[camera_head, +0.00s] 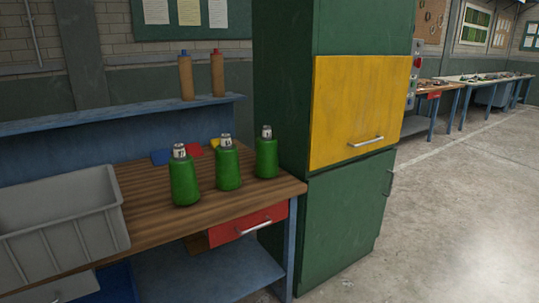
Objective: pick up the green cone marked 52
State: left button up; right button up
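Three green cones stand upright in a slanting row on the wooden workbench (150,212). They are the left cone (184,184), the middle cone (228,170) and the right cone (266,160). Each has a pale top with dark marks on it. The marks are too small to read, so I cannot tell which cone is marked 52. The left cone is nearest to me and the right cone is close to the tall green cabinet (340,220). Neither of my grippers is in view.
A grey crate (75,248) stands on the bench at left. Two brown bottles (186,77) (217,74) stand on the blue shelf (110,116). Open floor (450,230) is at right.

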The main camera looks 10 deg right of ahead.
aim_at(267, 167)
jog(key=i+l, duration=0.25)
jog(key=i+l+u, duration=0.1)
jog(key=i+l, duration=0.15)
jog(key=l, duration=0.2)
jog(key=i+l, duration=0.25)
jog(key=i+l+u, duration=0.1)
jog(key=i+l, duration=0.15)
jog(key=l, duration=0.2)
jog(key=i+l+u, duration=0.1)
jog(key=l, duration=0.3)
jog(key=i+l, duration=0.35)
